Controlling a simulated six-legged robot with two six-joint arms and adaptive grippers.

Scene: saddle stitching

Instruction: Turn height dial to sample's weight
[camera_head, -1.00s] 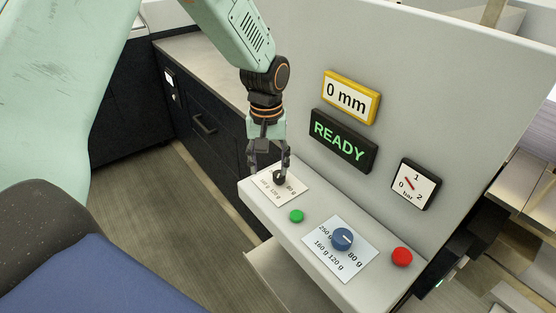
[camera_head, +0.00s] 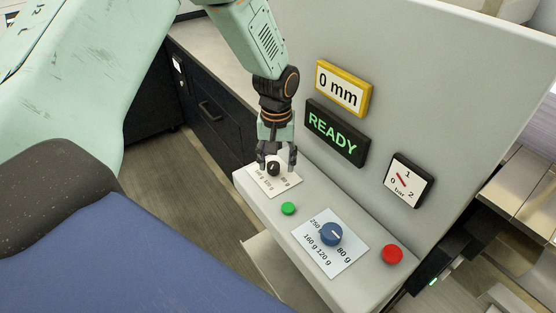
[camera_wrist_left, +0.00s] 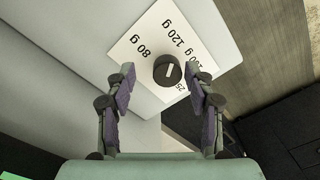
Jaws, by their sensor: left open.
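A black dial (camera_head: 273,168) with a white mark stands on a white label card at the far left end of the control ledge. In the left wrist view the dial (camera_wrist_left: 167,72) sits between the fingers, on the card (camera_wrist_left: 150,45) marked 80 g, 120 g and other weights partly hidden by a finger. My left gripper (camera_head: 277,160) is open, pointing down, with one finger on each side of the dial; I cannot tell whether they touch it. A blue dial (camera_head: 331,234) sits on a second weight card nearer the front. No paper sample is identifiable.
A green button (camera_head: 288,208) lies between the two dials, and a red button (camera_head: 392,254) is right of the blue one. The upright panel behind carries a "0 mm" display (camera_head: 342,88), a READY display (camera_head: 336,132) and a bar gauge (camera_head: 408,180).

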